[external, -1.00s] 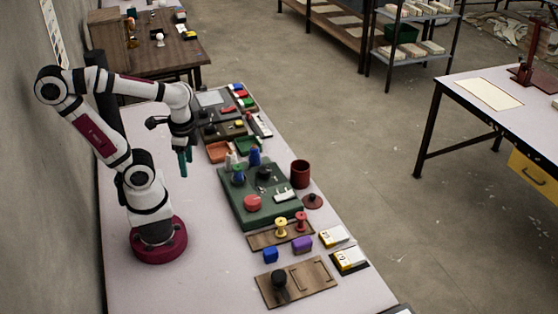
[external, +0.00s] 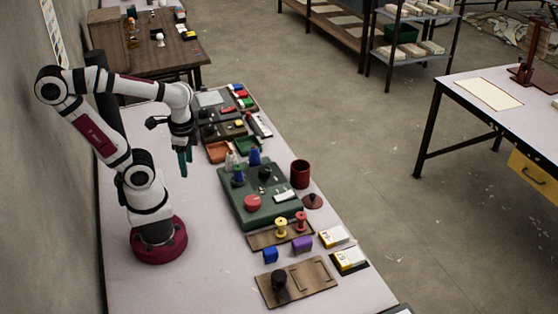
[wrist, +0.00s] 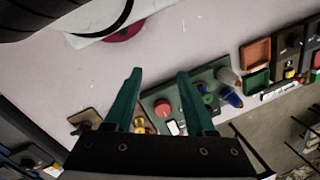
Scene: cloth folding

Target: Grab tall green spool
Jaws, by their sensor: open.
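A spool-like piece with green and blue parts (external: 238,175) stands upright on the green board (external: 232,205) in the external view. It is small there, and I cannot tell surely that it is the tall green spool. In the wrist view a green piece (wrist: 207,98) shows beside my right finger, partly hidden by it. My gripper (external: 184,162) has green fingers pointing down, above the table and left of the board. In the wrist view my gripper (wrist: 160,74) is open, with nothing between its fingertips.
A blue cone-shaped piece (external: 254,156) and a pale bottle (external: 231,159) stand close behind the spool. A red knob (external: 252,202) is on the board. Yellow (external: 281,227) and red spools (external: 301,221) stand on a wooden strip in front. The table left of the board is clear.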

